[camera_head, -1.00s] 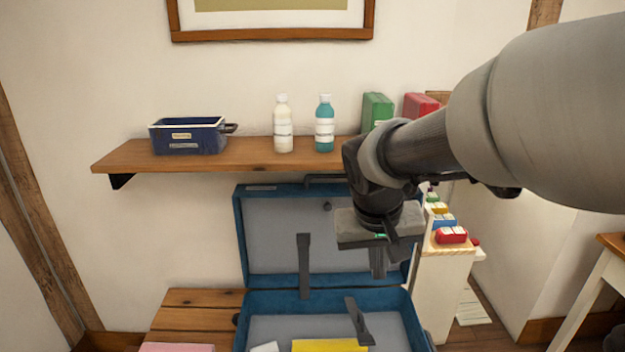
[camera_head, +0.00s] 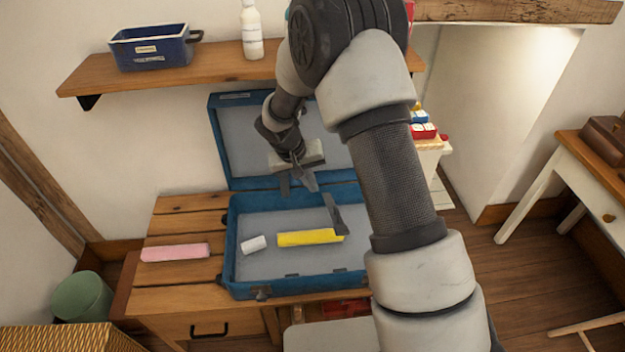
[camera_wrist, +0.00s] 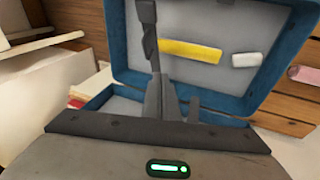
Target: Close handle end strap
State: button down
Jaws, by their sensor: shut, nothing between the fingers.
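The blue suitcase (camera_head: 232,240) stands open on the wooden bench, its grey-lined lid (camera_head: 228,135) upright at the back. A dark strap (camera_head: 334,214) sticks up by the right end of the yellow item. It also shows in the wrist view (camera_wrist: 148,32). A second dark strip in front of the lid is partly lost against my gripper. I cannot tell which is the handle end strap. My gripper (camera_head: 300,184) is shut and empty, over the case in front of the lid. In the wrist view its fingers (camera_wrist: 172,105) overlap the strap's line; contact cannot be told.
A yellow item (camera_head: 308,237) and a white roll (camera_head: 255,244) lie in the case. A pink roll (camera_head: 175,252) lies on the bench (camera_head: 180,225) to the left. The shelf (camera_head: 180,78) above holds a blue bin (camera_head: 150,46) and a white bottle (camera_head: 251,30).

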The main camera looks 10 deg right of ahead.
jog(key=d+f, duration=0.5)
jog(key=f, duration=0.2)
jog(key=shift+d+f, duration=0.15)
jog(key=shift+f, duration=0.25)
jog(key=s+f+b, duration=0.7)
jog(key=f+b, duration=0.5)
jog(key=b, duration=0.2)
jog(key=shift+s+f, duration=0.1)
jog(key=shift+f, duration=0.15)
